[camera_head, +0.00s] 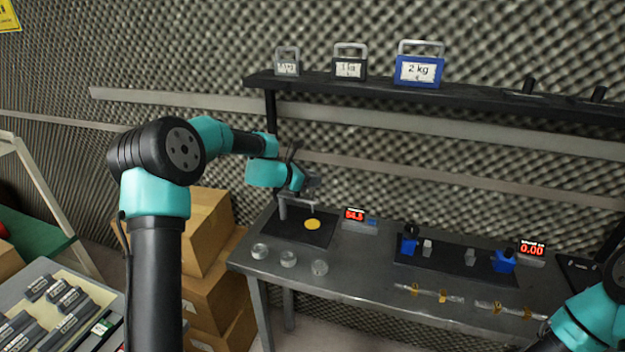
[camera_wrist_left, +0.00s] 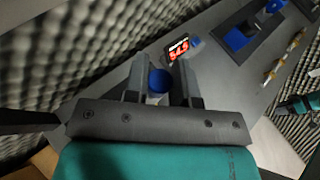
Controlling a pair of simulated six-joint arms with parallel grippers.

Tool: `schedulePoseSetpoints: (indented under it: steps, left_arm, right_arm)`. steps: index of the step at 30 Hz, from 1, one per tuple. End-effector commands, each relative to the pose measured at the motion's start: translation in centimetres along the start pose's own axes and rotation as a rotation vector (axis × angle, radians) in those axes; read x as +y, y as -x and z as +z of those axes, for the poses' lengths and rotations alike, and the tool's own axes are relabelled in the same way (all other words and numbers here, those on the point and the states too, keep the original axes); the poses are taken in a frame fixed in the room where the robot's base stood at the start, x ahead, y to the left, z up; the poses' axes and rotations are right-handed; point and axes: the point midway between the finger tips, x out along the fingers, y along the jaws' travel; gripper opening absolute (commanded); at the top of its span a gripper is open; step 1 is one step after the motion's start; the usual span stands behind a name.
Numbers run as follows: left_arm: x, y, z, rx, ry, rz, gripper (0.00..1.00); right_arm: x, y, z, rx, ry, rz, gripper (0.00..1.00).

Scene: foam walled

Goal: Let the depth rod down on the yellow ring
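The yellow ring (camera_head: 312,225) lies flat on a black mat (camera_head: 283,229) at the left end of the grey bench. A slim grey depth rod (camera_head: 312,208) hangs over it from a small stand (camera_head: 282,208); its lower end looks a little above the ring. My left gripper (camera_head: 312,184) is at the top of the rod. In the left wrist view, its two fingers (camera_wrist_left: 160,76) stand on both sides of a round blue knob (camera_wrist_left: 158,81), with hardly any gap. The ring is hidden there. My right arm shows at the lower right; its fingers cannot be made out.
A red display (camera_head: 355,215) beside the mat seems to read 54.5. Several clear discs (camera_head: 288,259) lie along the bench's front edge. Blue blocks (camera_head: 504,261) and a second display (camera_head: 531,249) stand to the right. A shelf (camera_head: 470,91) with weights (camera_head: 419,68) runs above.

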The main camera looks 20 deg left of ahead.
Motion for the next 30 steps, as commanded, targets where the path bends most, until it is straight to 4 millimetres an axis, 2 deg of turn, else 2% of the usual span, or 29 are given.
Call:
schedulePoseSetpoints:
  steps: [4,12,20,21,28,30]
  left_arm:
    - [0.0,0.0,0.0,0.0,0.0,0.0,0.11]
    - [0.0,-1.0,-2.5,0.002,0.002,-0.001,0.11]
    - [0.0,-1.1,-2.6,0.0,-0.001,0.0,0.11]
    - [0.0,-1.1,-2.6,0.0,-0.001,0.0,0.26]
    - [0.0,-1.1,-2.6,0.0,0.0,0.0,0.48]
    - [0.0,-1.1,-2.6,0.0,0.0,0.0,0.5]
  right_arm:
    - [0.0,0.0,0.0,0.0,0.0,0.0,0.43]
    - [0.0,0.0,0.0,0.0,0.0,0.0,0.43]
    - [0.0,0.0,0.0,0.0,0.0,0.0,0.43]
    - [0.0,0.0,0.0,0.0,0.0,0.0,0.43]
    - [0.0,0.0,0.0,0.0,0.0,0.0,0.43]
    - [0.0,0.0,0.0,0.0,0.0,0.0,0.43]
